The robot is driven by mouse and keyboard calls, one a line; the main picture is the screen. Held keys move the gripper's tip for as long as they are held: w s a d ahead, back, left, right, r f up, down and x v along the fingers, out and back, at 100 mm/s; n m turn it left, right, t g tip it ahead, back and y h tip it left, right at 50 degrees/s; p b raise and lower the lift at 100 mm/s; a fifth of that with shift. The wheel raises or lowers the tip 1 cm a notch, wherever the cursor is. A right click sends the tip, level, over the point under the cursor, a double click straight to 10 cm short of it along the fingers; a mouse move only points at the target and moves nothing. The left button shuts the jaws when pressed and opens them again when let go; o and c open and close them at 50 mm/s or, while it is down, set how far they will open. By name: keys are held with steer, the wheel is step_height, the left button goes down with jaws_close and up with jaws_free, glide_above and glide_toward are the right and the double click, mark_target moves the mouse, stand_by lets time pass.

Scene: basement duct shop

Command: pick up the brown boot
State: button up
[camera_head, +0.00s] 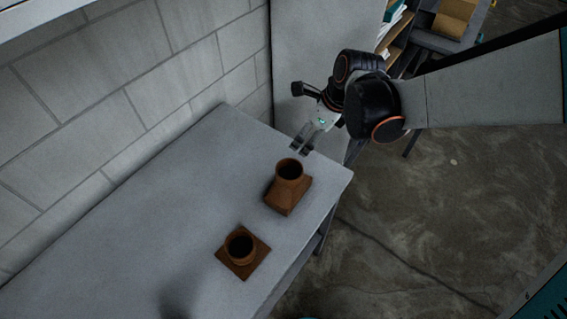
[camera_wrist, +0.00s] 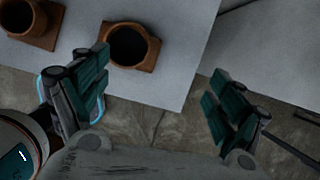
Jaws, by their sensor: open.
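The brown boot (camera_head: 288,195) stands on the grey table near its far right corner, a round open collar on a tapered, box-like body. The piece nearest the table corner in the wrist view (camera_wrist: 149,57) appears to be this boot. My gripper (camera_head: 303,143) is above and just beyond it, open and empty, apart from it. In the wrist view the two fingers are spread wide (camera_wrist: 158,100), and the boot lies beyond the left finger, which overlaps its left edge.
A second brown piece (camera_head: 243,267), a round collar on a flat square flange, sits closer on the table (camera_head: 150,230); it also shows in the wrist view (camera_wrist: 35,35). A block wall (camera_head: 130,100) runs along the left. A grey panel (camera_head: 325,40) and shelves stand behind.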

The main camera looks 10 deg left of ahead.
steer(key=s+f+m+g, duration=0.1)
steer(key=s, duration=0.5)
steer(key=b, duration=0.5)
glide_toward(287, 174)
steer(key=shift+s+a+f+h, duration=0.3)
steer(key=shift+a+f, duration=0.2)
steer(key=shift+w+b+x, duration=0.2)
steer(key=shift+b+x, duration=0.55)
steer(key=shift+x, duration=0.75)
steer(key=shift+w+b+x, duration=0.15)
steer(key=shift+b+x, duration=0.6)
steer(key=shift+x, duration=0.75)
steer(key=shift+d+r, duration=0.1)
steer(key=c, duration=1.7)
